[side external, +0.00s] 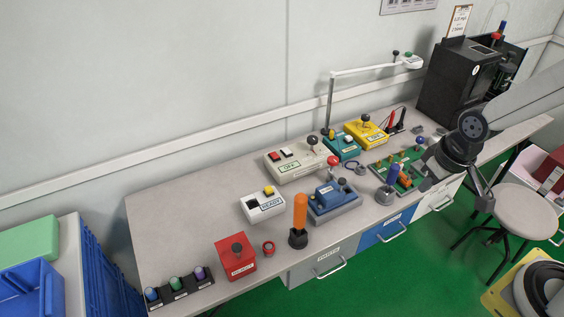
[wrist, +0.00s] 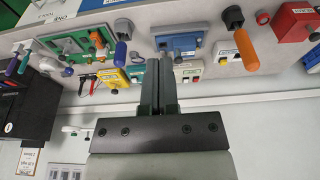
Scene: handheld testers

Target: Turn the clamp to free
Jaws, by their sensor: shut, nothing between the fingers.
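I cannot tell for sure which part is the clamp; no readable label names it. A blue unit on a grey base (side external: 333,202) carries a dark knob, with a red ball-topped lever close behind it; the unit also shows in the wrist view (wrist: 181,43). A green board (side external: 408,160) with orange parts lies to its right, behind a blue-purple handle (side external: 393,175). My gripper (wrist: 160,64) is shut and empty, its fingers side by side in the wrist view. In the side view the arm is at the right end of the bench, and the fingertips are hard to make out.
An orange upright handle (side external: 300,213), a red box (side external: 236,258) and a READY box (side external: 262,206) stand at the left. An OFF box (side external: 293,163), a teal box (side external: 342,147) and a yellow box (side external: 367,135) stand behind. A black machine (side external: 455,85) fills the right back.

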